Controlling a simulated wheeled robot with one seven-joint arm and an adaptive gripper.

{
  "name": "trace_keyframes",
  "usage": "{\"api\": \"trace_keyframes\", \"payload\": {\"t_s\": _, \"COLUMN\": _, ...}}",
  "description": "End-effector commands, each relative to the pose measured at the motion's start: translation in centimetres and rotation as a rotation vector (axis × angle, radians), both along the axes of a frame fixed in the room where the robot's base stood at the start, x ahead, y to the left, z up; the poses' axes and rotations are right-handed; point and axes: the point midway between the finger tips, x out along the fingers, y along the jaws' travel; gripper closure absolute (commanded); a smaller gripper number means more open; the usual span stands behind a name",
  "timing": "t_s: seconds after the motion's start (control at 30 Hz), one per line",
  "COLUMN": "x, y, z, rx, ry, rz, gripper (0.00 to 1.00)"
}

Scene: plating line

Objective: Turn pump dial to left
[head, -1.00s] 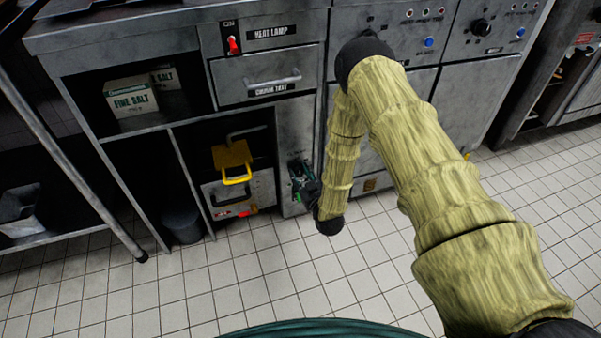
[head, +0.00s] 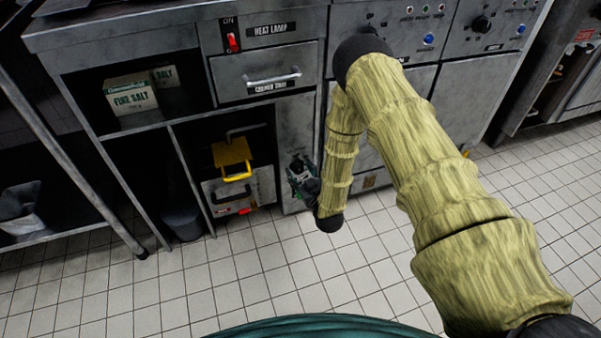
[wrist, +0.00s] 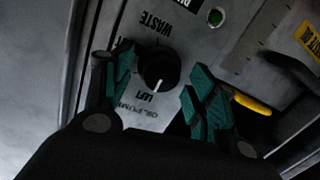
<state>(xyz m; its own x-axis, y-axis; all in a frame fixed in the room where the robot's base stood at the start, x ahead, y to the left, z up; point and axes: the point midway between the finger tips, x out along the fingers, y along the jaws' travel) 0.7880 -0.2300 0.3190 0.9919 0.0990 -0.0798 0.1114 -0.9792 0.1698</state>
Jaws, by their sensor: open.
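The pump dial (wrist: 159,68) is a round black knob with a white pointer line, on a grey metal panel in the wrist view. The pointer aims toward the bottom of that picture. The lettering around it appears upside down and includes "WASTE" and "OIL PUMP". My gripper (wrist: 160,78) has its green-padded fingers open, one on each side of the dial; whether either touches it I cannot tell. In the head view my gripper (head: 301,178) is at the low narrow panel beside the yellow-handled compartment, and the dial is hidden there.
A yellow-handled unit (head: 232,156) sits in the open bay left of my gripper. A green light (wrist: 215,17) is near the dial. Above are the heat lamp switch (head: 232,42) and the crumb tray drawer (head: 270,77). Tiled floor (head: 265,270) in front is clear.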

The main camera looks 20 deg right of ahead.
Motion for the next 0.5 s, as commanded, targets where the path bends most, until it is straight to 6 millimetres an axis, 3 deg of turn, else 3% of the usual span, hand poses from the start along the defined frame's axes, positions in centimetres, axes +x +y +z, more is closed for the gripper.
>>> {"api": "trace_keyframes", "payload": {"t_s": 0.17, "x": -1.4, "y": -0.2, "z": 0.1, "rx": 0.000, "ry": 0.002, "rz": 0.000, "gripper": 0.42}}
{"api": "trace_keyframes", "payload": {"t_s": 0.5, "x": -7.5, "y": -0.8, "z": 0.5, "rx": 0.000, "ry": 0.003, "rz": -0.001, "gripper": 0.42}}
